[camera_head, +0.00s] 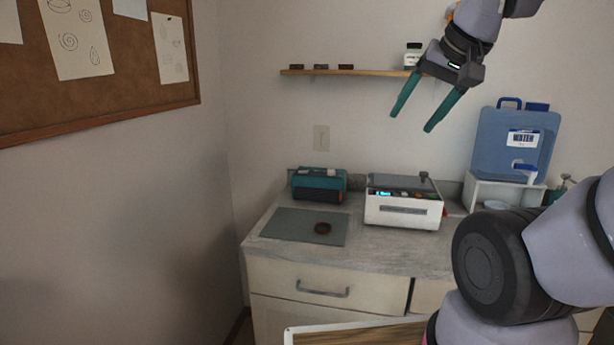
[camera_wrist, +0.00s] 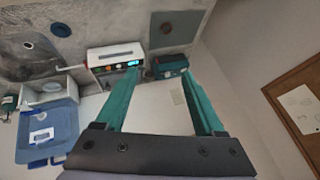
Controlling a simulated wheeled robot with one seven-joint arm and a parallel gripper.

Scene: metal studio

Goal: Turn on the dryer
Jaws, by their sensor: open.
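Two appliances stand at the back of the counter; I cannot tell for certain which is the dryer. One is a white machine (camera_head: 402,211) with a dark lid, a lit cyan display (camera_head: 383,193) and small coloured controls; it also shows in the wrist view (camera_wrist: 102,55). Left of it is a teal box (camera_head: 319,185) with a dark front, also in the wrist view (camera_wrist: 172,62). My gripper (camera_head: 412,122) is open and empty, in the air above the white machine, just below the shelf's height in the picture. Its teal fingers (camera_wrist: 161,72) are spread wide apart.
A grey mat (camera_head: 290,226) with a dark ring (camera_head: 322,228) lies at the counter's front left. A blue water container (camera_head: 510,150) on a white stand is at the right. A wall shelf (camera_head: 345,72) holds small blocks and a white bottle (camera_head: 413,54), near my gripper.

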